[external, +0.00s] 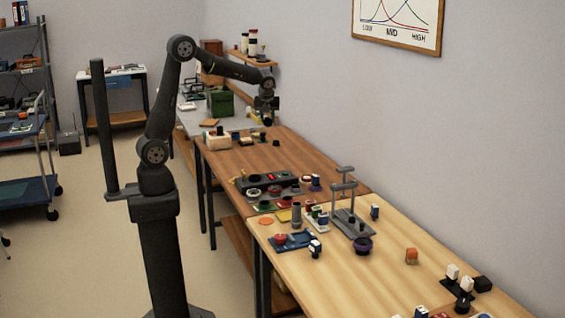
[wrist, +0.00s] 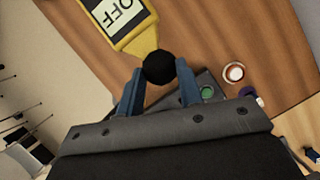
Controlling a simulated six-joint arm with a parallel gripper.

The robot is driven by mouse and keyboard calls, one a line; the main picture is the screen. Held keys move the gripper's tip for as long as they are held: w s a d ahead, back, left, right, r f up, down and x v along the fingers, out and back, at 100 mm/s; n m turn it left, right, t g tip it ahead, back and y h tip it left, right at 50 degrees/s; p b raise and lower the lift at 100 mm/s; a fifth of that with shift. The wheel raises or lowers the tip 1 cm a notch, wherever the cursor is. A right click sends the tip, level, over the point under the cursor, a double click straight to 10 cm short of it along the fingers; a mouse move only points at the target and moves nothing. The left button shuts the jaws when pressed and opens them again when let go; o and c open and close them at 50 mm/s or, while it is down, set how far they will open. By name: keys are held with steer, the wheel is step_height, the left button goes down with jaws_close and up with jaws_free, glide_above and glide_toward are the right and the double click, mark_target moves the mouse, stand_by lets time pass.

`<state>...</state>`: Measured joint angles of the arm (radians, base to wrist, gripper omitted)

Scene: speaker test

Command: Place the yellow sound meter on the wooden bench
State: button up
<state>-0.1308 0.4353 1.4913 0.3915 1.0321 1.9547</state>
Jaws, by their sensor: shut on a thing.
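The yellow sound meter (wrist: 143,43) has a black ball tip and a display reading OFF, seen upside down in the wrist view. My gripper (wrist: 159,78) is shut on it near the ball tip. In the external view, my gripper (external: 264,112) hangs near the far end of the brown wooden bench (external: 308,158), with only a little yellow showing at the fingers. Brown wood (wrist: 235,35) lies beneath the meter in the wrist view. I cannot tell how high the meter is above it.
A dark panel with round parts (external: 268,182) sits on the brown bench's near half. A cream block (external: 217,141) stands at its far left. A pale wooden bench (external: 375,275) with scattered parts adjoins it in front. A green box (external: 220,102) stands on the grey bench behind.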

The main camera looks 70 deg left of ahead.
steer(key=s+a+f, duration=0.2)
glide_toward(259, 161)
steer(key=shift+w+a+r, duration=0.2)
steer(key=shift+w+a, duration=0.25)
steer(key=shift+a, duration=0.15)
steer(key=shift+f, duration=2.05)
steer(key=o, duration=1.1)
